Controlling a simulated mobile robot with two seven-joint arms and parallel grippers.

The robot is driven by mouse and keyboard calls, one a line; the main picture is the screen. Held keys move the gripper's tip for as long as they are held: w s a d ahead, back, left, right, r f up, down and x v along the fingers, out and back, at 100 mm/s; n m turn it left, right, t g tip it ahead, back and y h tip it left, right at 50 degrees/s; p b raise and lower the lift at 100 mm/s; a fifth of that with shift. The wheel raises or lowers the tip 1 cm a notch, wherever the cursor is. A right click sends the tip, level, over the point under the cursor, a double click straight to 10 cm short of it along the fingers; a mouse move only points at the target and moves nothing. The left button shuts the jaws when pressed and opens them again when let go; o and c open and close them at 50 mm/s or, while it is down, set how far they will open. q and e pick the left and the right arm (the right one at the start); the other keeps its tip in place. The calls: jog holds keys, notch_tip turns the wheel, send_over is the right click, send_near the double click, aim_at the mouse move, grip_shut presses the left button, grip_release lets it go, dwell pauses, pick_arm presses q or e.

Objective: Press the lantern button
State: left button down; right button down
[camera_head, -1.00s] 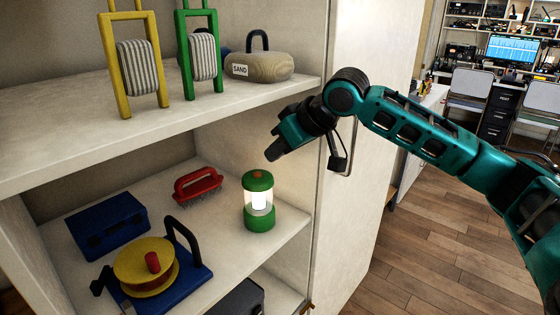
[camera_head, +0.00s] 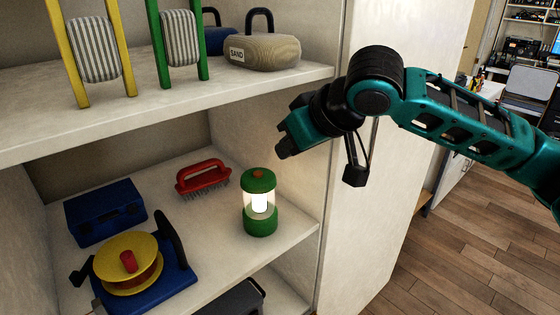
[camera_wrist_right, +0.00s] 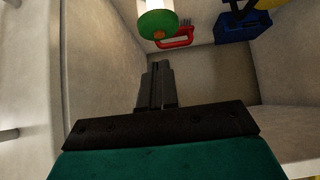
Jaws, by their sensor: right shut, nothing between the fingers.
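The lantern (camera_head: 259,203) is green with a clear middle that glows white. It stands upright on the middle shelf near the right wall of the cubby. Its orange-red button (camera_head: 258,173) sits on top of the green cap. In the right wrist view the lantern's green end (camera_wrist_right: 158,24) shows at the top. My right gripper (camera_head: 284,152) is above and to the right of the lantern in the head view, apart from it. Its fingers are shut and empty; they also show in the right wrist view (camera_wrist_right: 157,72). My left gripper is not in view.
A red brush (camera_head: 203,178), a blue box (camera_head: 105,211) and a yellow reel on a blue base (camera_head: 128,264) share the shelf to the left. The upper shelf (camera_head: 130,110) overhangs them and holds a sandbag (camera_head: 262,52). The cubby's side wall stands right of the lantern.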

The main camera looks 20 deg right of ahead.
aim_at(256, 171)
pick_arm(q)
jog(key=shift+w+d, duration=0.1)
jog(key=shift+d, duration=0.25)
pick_arm(e)
jog(key=shift+s, duration=0.1)
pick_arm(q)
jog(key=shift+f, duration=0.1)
pick_arm(e)
jog(key=x, duration=1)
jog(key=shift+b, duration=0.4)
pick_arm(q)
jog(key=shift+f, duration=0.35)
